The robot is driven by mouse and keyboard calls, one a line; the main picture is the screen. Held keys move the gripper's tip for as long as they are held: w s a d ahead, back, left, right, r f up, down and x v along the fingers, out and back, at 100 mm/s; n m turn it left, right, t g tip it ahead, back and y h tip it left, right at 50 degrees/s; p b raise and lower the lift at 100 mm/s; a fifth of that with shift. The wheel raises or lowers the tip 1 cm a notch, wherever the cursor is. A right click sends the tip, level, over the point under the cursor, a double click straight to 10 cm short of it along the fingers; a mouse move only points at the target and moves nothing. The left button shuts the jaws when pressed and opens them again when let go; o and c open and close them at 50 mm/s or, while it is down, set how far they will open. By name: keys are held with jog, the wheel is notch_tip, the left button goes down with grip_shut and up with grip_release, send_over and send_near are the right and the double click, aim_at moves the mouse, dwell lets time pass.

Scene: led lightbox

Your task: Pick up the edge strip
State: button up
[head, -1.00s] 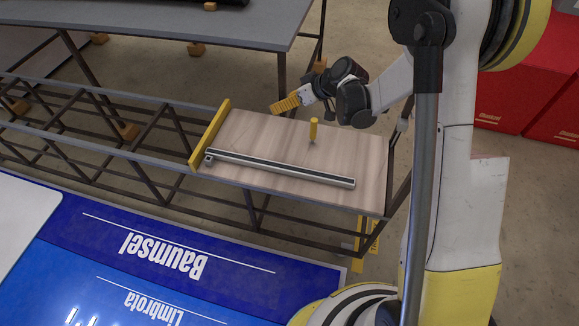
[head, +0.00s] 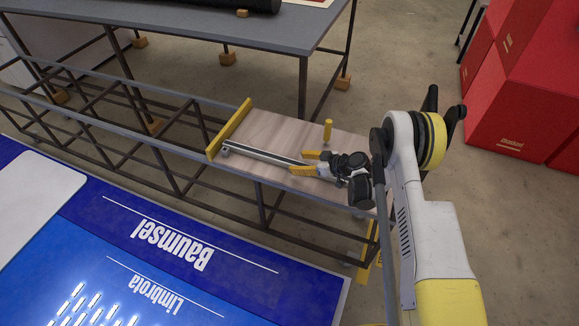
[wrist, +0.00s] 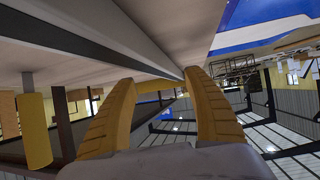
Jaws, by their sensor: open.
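The edge strip (head: 258,154) is a long, thin grey bar lying on the pale wooden board. Its right part is partly hidden by my gripper. My gripper (head: 297,163) is open, its two yellow fingers at the right half of the strip. In the head view one finger shows on the far side of the strip and one on the near side. In the wrist view the strip (wrist: 125,45) runs from the upper left toward the gap between the fingertips (wrist: 159,77). I cannot tell whether a finger touches it.
A yellow-handled peg (head: 328,131) stands on the board (head: 270,125) behind my gripper. A yellow bar (head: 229,130) edges the board's left end.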

aim_at(290, 161)
jog(key=b+x, duration=0.2)
jog(key=x, duration=0.3)
jog(key=shift+w+a+f+b, duration=0.1)
jog(key=shift+a+b, duration=0.1)
jog(key=shift+b, duration=0.2)
grip_shut()
notch_tip(290, 161, up, 5)
jog(key=p, duration=0.2)
jog(key=shift+f+p, duration=0.2)
jog(key=shift+p, duration=0.15)
jog(key=w+d+p+v, duration=0.1)
jog(key=p+v, duration=0.3)
jog(key=v, duration=0.9)
jog(key=shift+w+d, duration=0.2)
jog(key=shift+w, duration=0.25)
jog(key=shift+r, duration=0.1)
jog(key=shift+r+p, duration=0.95)
jog(key=shift+r, duration=1.55)
